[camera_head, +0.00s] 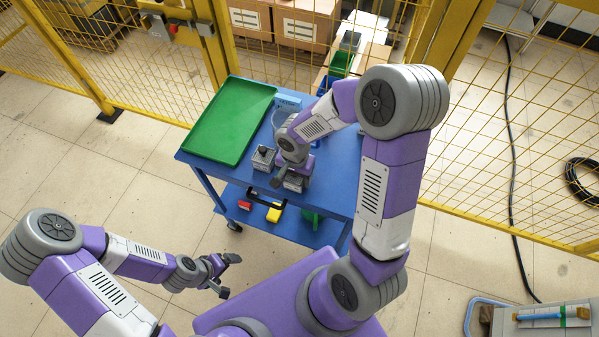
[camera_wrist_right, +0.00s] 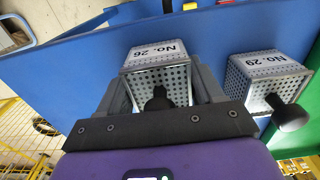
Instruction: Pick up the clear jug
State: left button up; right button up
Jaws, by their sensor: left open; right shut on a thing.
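The clear jug (camera_head: 281,113) stands on the top of the blue cart (camera_head: 331,186), just right of the green tray; my right arm partly hides it. My right gripper (camera_head: 292,177) is on the near side of the jug, apart from it. It is shut on a grey perforated box labelled No. 26 (camera_wrist_right: 160,55), with a black knob between the fingers. A similar box labelled No. 29 (camera_wrist_right: 266,80) sits beside it, and it also shows in the head view (camera_head: 264,158). My left gripper (camera_head: 226,276) is open and empty, off the cart to the lower left.
The green tray (camera_head: 228,122) fills the cart's left side. Red and yellow items (camera_head: 274,213) lie on the lower shelf. Yellow mesh fencing (camera_head: 160,90) stands behind the cart, with cardboard boxes (camera_head: 303,24) beyond. The floor left of the cart is clear.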

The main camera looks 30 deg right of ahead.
aim_at(292, 182)
pick_arm(q)
jog(key=shift+s+f+b, duration=0.4)
jog(key=shift+f+b, duration=0.1)
jog(key=shift+f, duration=0.15)
pick_arm(e)
jog(key=shift+s+a, duration=0.9)
jog(key=shift+a, duration=0.15)
jog(key=o, duration=1.2)
notch_tip(292, 182, up, 6)
jog(key=shift+r+p, duration=0.1)
jog(key=shift+p, duration=1.05)
jog(key=shift+r, duration=0.7)
pick_arm(q)
notch_tip(292, 182, up, 2)
jog(key=shift+r, duration=0.25)
pick_arm(e)
jog(key=shift+c, duration=0.4)
